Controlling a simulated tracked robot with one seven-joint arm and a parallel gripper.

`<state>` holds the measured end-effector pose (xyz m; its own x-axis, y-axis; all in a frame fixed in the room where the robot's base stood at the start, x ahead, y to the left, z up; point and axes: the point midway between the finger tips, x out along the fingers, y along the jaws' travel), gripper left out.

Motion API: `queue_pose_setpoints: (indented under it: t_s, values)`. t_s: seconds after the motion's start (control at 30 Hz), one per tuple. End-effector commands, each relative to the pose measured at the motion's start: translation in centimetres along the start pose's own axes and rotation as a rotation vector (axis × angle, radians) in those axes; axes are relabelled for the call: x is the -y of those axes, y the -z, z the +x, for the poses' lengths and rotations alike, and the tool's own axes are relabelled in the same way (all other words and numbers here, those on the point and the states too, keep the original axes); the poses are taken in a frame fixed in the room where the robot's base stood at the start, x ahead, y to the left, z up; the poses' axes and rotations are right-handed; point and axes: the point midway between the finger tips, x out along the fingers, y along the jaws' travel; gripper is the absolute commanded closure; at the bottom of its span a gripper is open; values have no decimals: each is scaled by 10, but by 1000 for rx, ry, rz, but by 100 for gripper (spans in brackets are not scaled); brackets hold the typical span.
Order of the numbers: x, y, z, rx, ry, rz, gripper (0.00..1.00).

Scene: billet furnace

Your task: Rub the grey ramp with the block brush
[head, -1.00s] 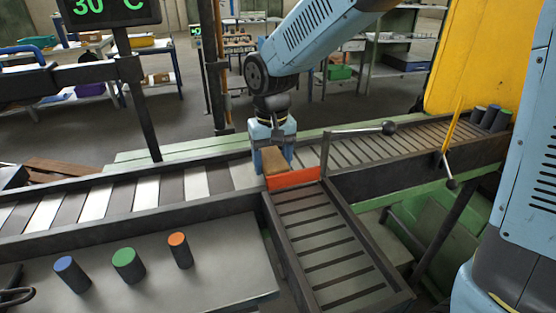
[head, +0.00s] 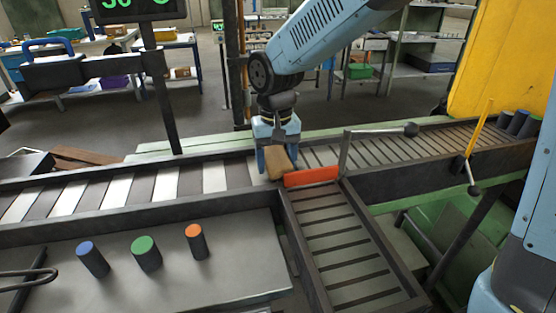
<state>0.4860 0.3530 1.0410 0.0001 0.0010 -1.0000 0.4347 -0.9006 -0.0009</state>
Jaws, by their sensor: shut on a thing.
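My gripper (head: 276,147) points down over the conveyor line and is shut on a brown block, the block brush (head: 277,163). The brush is just left of the red-orange bar (head: 311,176); I cannot tell whether its underside touches the surface below. A grey slatted ramp (head: 338,228) with dark crossbars and raised side walls runs toward me from that bar. The brush is beyond the ramp's far left corner and apart from its slats.
A lever with a dark knob (head: 411,130) rises by the bar. Blue-, green- and orange-topped cylinders (head: 146,254) stand on the grey table at left. A striped conveyor (head: 118,192) runs left; a slatted track (head: 390,142) runs right toward a yellow panel (head: 500,60).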

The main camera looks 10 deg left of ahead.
Motion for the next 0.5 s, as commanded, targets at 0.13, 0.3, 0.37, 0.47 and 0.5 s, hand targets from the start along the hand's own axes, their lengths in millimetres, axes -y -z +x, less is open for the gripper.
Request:
queue_pose_setpoints:
  t_s: [0.13, 0.3, 0.37, 0.47, 0.5]
  values:
    - [4, -2, -11, 1, 4, -5, 83]
    - [2, -1, -26, -1, 3, -2, 83]
    - [2, 0, -31, -1, 3, -2, 83]
    - [1, -1, -39, 0, 2, -1, 83]
    - [1, 0, -42, -1, 2, -1, 83]
